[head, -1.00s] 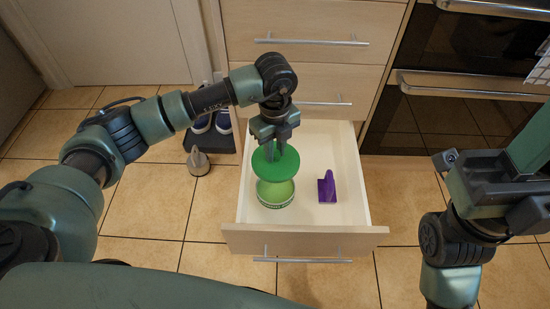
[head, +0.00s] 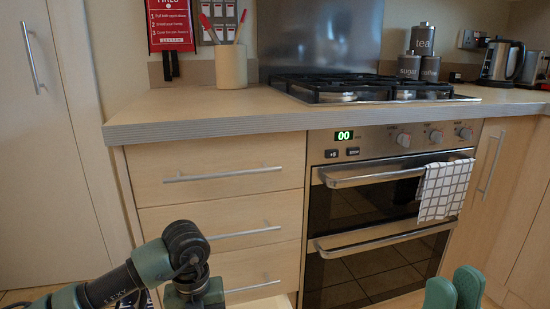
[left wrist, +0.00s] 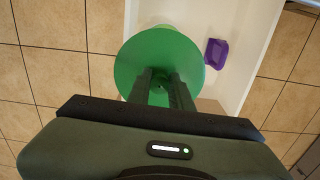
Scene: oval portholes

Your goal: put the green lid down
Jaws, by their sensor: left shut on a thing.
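In the left wrist view the green lid (left wrist: 133,72) is a wide round disc. My left gripper (left wrist: 160,95) is shut on it at its middle. A strip of a lighter green round tub shows past the lid's upper edge; the lid hides the remainder, and I cannot tell whether the two touch. In the head view my left arm shows at the lower left, but its fingers and the lid are below the picture. My right gripper (head: 455,288) shows as two green fingertips at the lower right, close together; I cannot tell whether it is shut.
The open drawer (left wrist: 246,60) lies under the lid, with a purple object (left wrist: 215,54) inside it at the right. Tiled floor (left wrist: 60,50) lies outside the drawer. The worktop (head: 200,110) and oven (head: 380,220) stand ahead.

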